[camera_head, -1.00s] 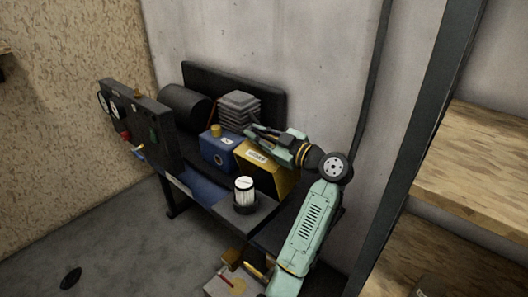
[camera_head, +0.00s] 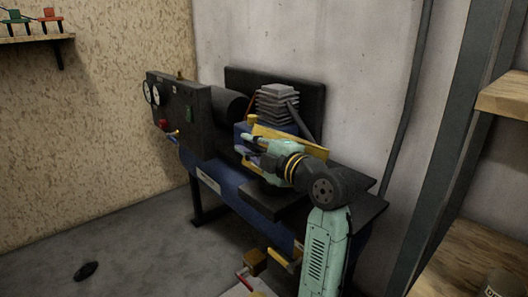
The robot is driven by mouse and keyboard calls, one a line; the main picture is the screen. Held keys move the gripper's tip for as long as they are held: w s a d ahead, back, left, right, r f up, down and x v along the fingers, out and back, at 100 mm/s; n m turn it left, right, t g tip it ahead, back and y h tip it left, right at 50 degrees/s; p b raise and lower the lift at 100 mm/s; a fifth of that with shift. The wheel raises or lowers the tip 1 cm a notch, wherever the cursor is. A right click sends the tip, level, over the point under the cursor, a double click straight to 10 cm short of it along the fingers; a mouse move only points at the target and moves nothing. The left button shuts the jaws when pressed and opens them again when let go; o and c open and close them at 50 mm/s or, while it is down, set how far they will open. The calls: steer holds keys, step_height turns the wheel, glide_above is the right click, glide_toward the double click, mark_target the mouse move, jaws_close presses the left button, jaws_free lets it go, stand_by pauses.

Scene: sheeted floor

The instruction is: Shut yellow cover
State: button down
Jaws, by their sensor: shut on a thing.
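The yellow cover (camera_head: 290,140) is at the blue unit on the bench, just behind my gripper. It shows as a narrow slanted strip, and its face is mostly hidden by my gripper and wrist. My gripper (camera_head: 245,146) reaches in from the right with its fingers pointing left. Its jaws are shut at the yellow cover, though the exact contact is hard to see. The blue unit (camera_head: 239,131) is partly hidden behind my gripper. Whether the cover touches the unit all along its edge cannot be told.
A dark panel with gauges (camera_head: 178,115) stands at the bench's left end. A ribbed grey block (camera_head: 277,103) rises behind the cover. The bench (camera_head: 225,190) has a blue front. A wooden shelf (camera_head: 505,97) is at the right. Floor at the left is mostly clear.

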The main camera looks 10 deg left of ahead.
steer(key=s+a+f+n+b, duration=0.2)
steer(key=s+f+n+b, duration=0.1)
steer(key=f+b, duration=0.2)
steer(key=shift+n+b, duration=0.4)
steer(key=shift+a, duration=0.1)
steer(key=c, duration=1.7)
jaws_free()
steer(key=shift+o, duration=0.2)
steer(key=shift+f, duration=0.1)
